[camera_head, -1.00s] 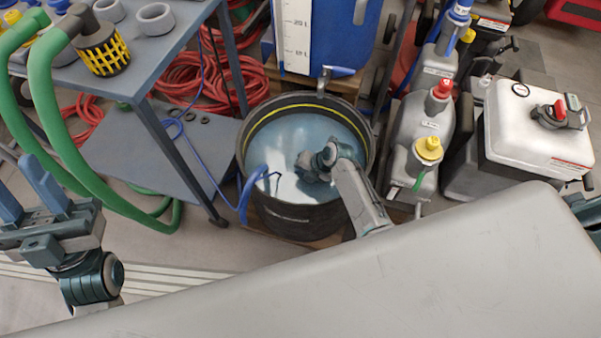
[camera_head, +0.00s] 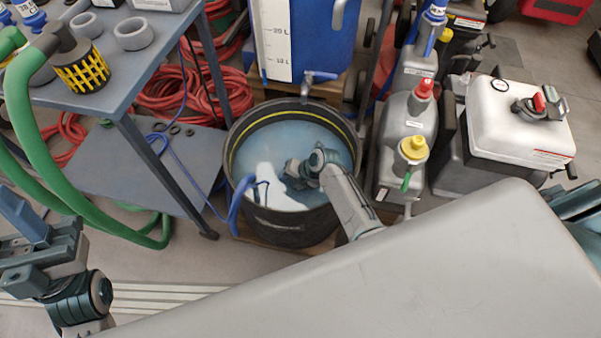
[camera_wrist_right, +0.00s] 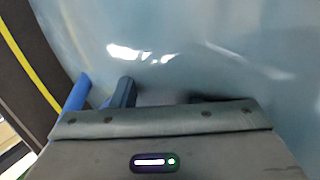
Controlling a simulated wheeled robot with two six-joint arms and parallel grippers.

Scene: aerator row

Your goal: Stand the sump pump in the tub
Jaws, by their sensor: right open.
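The tub (camera_head: 290,228) is round and black with a yellow line inside its rim, and holds bluish water. My right arm reaches over its near right rim. My right gripper (camera_head: 293,180) is low inside the tub, open, its fingertips hard to make out. In the right wrist view, water fills most of the picture, with one dark finger in front. A blue hose or cable (camera_head: 238,205) bends over the tub's left rim into the water. I cannot make out the sump pump clearly. My left gripper (camera_head: 18,212) is at the left edge, open and empty, partly cut off.
A grey bench (camera_head: 135,60) stands left with a green hose (camera_head: 45,150) and black-yellow strainer (camera_head: 80,65). A blue tank (camera_head: 320,40) with a tap is behind the tub. Grey canisters (camera_head: 393,165) and a white-topped tank (camera_head: 515,125) stand close at the right.

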